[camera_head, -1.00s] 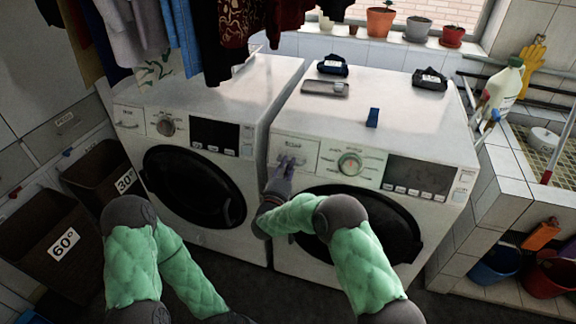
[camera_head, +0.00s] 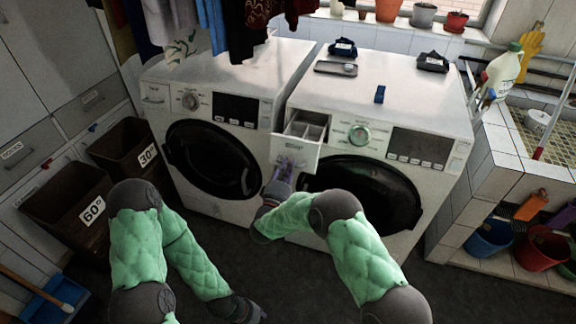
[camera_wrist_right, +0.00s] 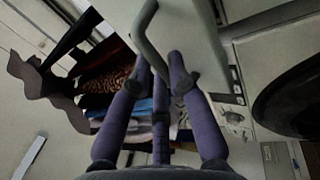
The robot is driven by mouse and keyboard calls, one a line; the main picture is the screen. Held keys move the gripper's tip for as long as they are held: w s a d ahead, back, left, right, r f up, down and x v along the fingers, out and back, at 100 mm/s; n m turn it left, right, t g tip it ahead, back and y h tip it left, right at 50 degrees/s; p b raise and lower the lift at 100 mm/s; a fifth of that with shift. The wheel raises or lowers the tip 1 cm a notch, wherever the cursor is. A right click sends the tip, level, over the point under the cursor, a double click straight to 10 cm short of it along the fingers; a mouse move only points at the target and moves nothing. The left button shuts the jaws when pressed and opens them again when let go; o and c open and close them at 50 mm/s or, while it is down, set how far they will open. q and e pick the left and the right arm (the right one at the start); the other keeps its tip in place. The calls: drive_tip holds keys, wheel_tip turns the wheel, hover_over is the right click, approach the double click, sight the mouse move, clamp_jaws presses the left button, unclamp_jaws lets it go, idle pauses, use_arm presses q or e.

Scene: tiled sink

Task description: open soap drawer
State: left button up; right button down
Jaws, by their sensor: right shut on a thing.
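The soap drawer (camera_head: 294,150) of the right washing machine (camera_head: 410,100) is pulled out, and its inner compartments show from above. My right gripper (camera_head: 288,166) is at the drawer's front and is shut on its handle. In the right wrist view, the purple fingers (camera_wrist_right: 168,75) are around the curved grey handle (camera_wrist_right: 150,45), beside the pale drawer front (camera_wrist_right: 188,35). My left gripper (camera_head: 243,311) hangs low near the floor, away from the machines, and its fingers are too dark to read.
A second washing machine (camera_head: 215,130) stands to the left with its drawer shut. A phone (camera_head: 336,69), dark packs and a small blue item (camera_head: 380,94) lie on the right machine. Brown bins (camera_head: 70,205) stand at left. Clothes hang above.

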drive_tip(key=shift+s+a, duration=0.1)
drive_tip(key=shift+s, duration=0.2)
drive_tip(key=shift+f, duration=0.1)
drive_tip(key=c, duration=1.2)
unclamp_jaws()
drive_tip(key=shift+o, duration=0.2)
drive_tip(key=v, duration=1.2)
